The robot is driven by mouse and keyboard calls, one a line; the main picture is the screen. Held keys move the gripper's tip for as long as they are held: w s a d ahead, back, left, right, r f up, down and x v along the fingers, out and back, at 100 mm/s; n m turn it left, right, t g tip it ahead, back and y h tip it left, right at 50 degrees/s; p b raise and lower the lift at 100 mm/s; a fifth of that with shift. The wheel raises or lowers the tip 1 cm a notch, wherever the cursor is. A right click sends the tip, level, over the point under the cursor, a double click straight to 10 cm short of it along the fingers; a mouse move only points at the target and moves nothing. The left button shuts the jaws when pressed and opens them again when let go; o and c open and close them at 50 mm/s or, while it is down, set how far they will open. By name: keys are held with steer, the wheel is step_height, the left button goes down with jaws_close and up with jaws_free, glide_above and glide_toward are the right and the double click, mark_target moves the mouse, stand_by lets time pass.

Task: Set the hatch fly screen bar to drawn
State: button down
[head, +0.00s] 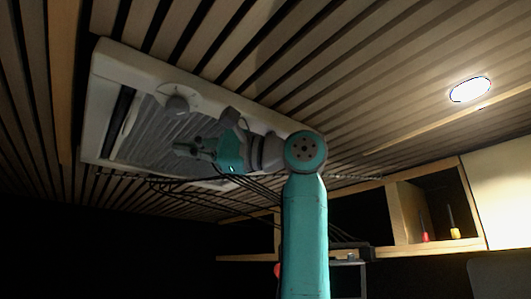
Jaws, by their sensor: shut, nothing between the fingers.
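The roof hatch (99,75) is a pale rectangular frame set in the slatted ceiling at the upper left. Inside it, a pale slim bar (126,130), which looks like the fly screen bar, lies near the left end. A grey pleated screen (150,122) spans from it toward the right, and a dark strip (120,105) shows left of the bar. My gripper (178,148) is shut and empty. It appears below the screen, to the right of the bar and apart from it in the picture; its exact depth is unclear. My wrist hides the hatch's right part.
A lit ceiling lamp (470,89) is at right. An open wooden shelf (405,215) at lower right holds red- and yellow-handled tools. The lower left is dark.

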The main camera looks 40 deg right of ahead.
steer(key=v, duration=1.4)
steer(key=shift+s+d, duration=0.15)
steer(key=shift+d, duration=0.1)
steer(key=shift+f, duration=0.15)
